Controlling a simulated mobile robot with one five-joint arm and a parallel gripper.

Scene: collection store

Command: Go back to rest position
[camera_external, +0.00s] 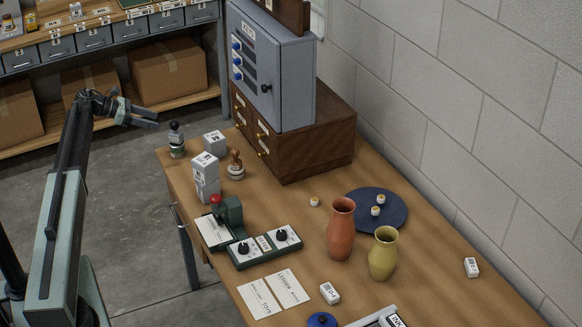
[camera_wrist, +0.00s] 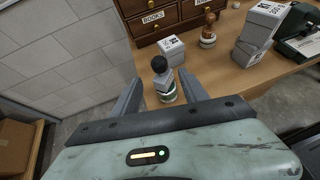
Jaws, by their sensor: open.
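The same dark-topped item stands upright at the table corner in the external view (camera_external: 176,140), apart from the fingers.
White boxes (camera_external: 205,177), a wooden-handled stamp (camera_external: 236,165) and a green device (camera_external: 228,211) stand near the corner. A grey cabinet (camera_external: 290,75) sits on wooden drawers (camera_external: 315,140). Vases (camera_external: 341,230) stand farther right. Shelves with cartons (camera_external: 168,70) are behind. Floor left of the table is clear.

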